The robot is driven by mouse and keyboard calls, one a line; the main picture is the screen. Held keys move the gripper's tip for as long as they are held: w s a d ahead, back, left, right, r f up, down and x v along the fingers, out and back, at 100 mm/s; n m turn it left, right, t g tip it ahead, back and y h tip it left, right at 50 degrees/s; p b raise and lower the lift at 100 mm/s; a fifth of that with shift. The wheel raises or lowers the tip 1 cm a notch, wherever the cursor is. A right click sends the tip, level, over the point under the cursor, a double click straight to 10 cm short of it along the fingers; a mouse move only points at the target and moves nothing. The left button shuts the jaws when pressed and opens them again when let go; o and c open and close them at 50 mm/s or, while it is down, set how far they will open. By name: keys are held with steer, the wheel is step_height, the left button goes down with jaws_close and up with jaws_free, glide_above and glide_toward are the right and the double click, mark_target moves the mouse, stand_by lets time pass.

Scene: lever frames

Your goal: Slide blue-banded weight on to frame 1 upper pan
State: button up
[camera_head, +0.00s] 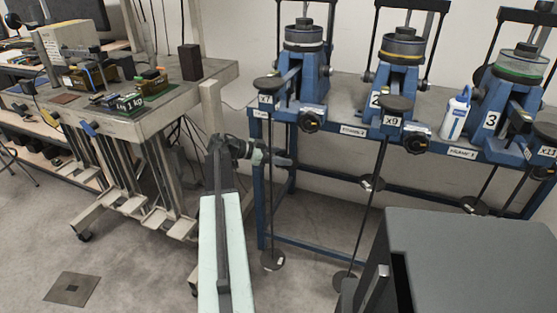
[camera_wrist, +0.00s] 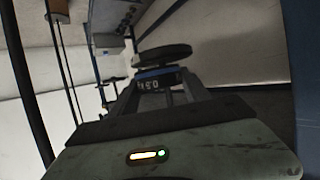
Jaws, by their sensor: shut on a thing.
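My gripper (camera_head: 272,157) is low in front of the left blue frame, below its bench edge. In the wrist view my gripper (camera_wrist: 158,92) is shut on the blue-banded weight (camera_wrist: 152,77), which carries an upside-down label that seems to read 0.5 k. A dark round disc (camera_wrist: 165,54) shows just beyond the band; I cannot tell whether it is part of the weight. In the head view the weight is too small to make out. The upper pan of frame 1 (camera_head: 270,84), a black disc above an x7 plate, is above my gripper and apart from it.
A thin rod hangs from the x7 plate to a lower disc (camera_head: 272,260). Frame 2 (camera_head: 397,75) and frame 3 (camera_head: 505,95) stand to the right on the blue bench. A white bottle (camera_head: 455,115) stands between them. A cluttered bench (camera_head: 205,88) is at left.

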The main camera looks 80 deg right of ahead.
steer(key=shift+s+d, duration=0.6)
steer(key=shift+d, duration=0.15)
stand_by(0.6)
steer(key=shift+f+b, duration=0.45)
steer(key=shift+b, duration=0.05)
stand_by(0.3)
steer(key=o, duration=1.7)
steer(key=shift+o, duration=0.2)
